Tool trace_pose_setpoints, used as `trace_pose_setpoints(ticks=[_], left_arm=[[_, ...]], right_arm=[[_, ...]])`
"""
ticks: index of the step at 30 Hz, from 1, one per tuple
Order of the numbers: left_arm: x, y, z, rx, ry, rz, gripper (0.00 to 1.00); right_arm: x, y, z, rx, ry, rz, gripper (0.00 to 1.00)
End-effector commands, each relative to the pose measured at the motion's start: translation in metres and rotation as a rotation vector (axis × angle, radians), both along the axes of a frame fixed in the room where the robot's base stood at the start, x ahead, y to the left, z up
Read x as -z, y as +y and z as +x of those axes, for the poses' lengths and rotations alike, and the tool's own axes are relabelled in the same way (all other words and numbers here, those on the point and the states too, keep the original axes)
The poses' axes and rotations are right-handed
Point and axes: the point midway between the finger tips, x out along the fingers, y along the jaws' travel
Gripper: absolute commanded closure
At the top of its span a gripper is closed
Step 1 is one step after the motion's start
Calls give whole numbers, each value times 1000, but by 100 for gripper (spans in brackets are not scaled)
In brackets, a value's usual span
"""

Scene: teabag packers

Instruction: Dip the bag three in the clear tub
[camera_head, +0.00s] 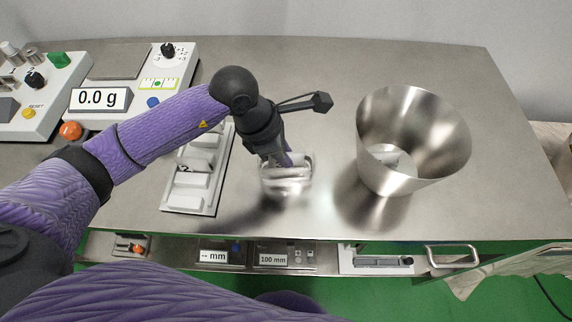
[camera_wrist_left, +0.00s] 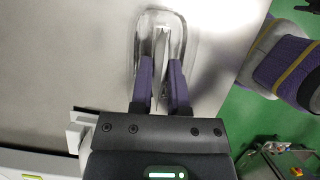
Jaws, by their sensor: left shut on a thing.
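My left gripper (camera_head: 285,162) reaches down over the clear tub (camera_head: 307,181), a small see-through container on the metal table. In the left wrist view, the gripper's purple fingers (camera_wrist_left: 161,72) are shut on a thin whitish bag (camera_wrist_left: 161,45). The bag hangs upright within the outline of the clear tub (camera_wrist_left: 181,30). I cannot tell whether its lower edge touches the tub's bottom. No number on the bag is readable. My right gripper is not in view.
A white rack (camera_head: 213,205) with several white packets stands left of the tub. A large shiny metal bucket (camera_head: 435,130) stands to the right with a white item inside. A scale (camera_head: 140,105) reading 0.0 g is at the back left. The table's front edge is close.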

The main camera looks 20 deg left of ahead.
Motion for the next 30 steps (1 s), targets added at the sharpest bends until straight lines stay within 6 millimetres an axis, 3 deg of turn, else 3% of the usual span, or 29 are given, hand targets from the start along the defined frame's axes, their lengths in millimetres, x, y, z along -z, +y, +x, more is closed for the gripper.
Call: trace_pose_setpoints(ticks=[11,21,30], left_arm=[[-24,0,0,0,0,0,100],[-43,0,0,1,-1,0,100],[-44,0,0,0,1,1,100]], right_arm=[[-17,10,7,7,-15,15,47],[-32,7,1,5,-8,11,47],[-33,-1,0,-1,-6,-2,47]])
